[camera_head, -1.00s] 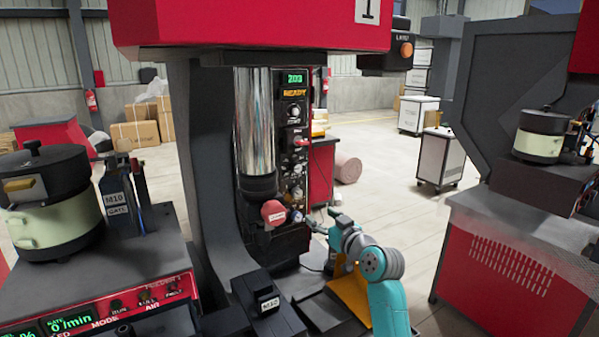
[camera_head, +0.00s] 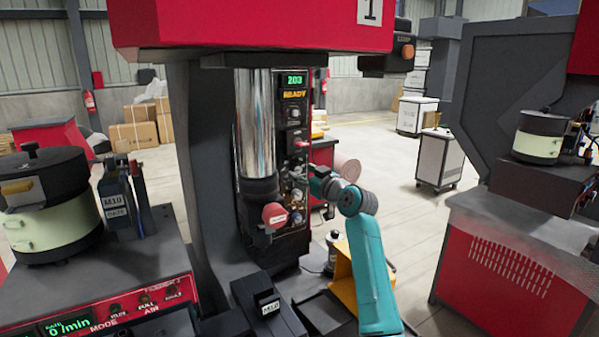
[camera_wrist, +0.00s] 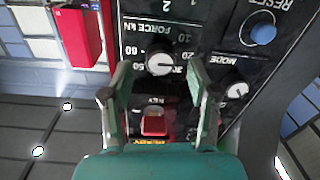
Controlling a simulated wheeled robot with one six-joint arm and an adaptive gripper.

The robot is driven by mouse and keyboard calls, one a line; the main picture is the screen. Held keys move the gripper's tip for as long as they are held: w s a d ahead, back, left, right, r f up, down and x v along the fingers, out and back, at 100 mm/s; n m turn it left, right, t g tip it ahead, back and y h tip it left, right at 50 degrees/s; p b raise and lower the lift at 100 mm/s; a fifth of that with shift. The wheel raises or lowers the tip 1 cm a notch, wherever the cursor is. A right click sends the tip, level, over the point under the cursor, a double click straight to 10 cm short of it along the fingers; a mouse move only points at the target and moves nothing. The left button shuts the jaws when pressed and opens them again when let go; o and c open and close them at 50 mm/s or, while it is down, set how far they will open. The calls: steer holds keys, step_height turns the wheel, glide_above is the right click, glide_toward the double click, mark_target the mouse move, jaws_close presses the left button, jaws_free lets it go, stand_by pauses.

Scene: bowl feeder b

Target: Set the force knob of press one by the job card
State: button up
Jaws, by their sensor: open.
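The force knob (camera_wrist: 160,62), round with a pale rim, sits on the black control panel (camera_head: 293,155) of press one. In the wrist view it appears upside down under "FORCE kN", with a numbered scale around it. Its exact setting is too small to read. My gripper (camera_wrist: 158,68) is open, with one finger on each side of the knob in that view; contact cannot be told. In the head view my gripper (camera_head: 313,177) is at the panel's right side, hiding part of it. The display (camera_head: 294,79) reads 203 and READY. I see no readable job card.
Near the force knob are a mode knob (camera_wrist: 235,90), a blue reset button (camera_wrist: 262,33) and a red key switch (camera_wrist: 154,124). A large red button (camera_head: 274,214) juts out low on the press. A feeder bowl (camera_head: 50,220) stands left.

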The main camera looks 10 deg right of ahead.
mark_target(296, 169)
steer(key=shift+x, duration=1.3)
jaws_close()
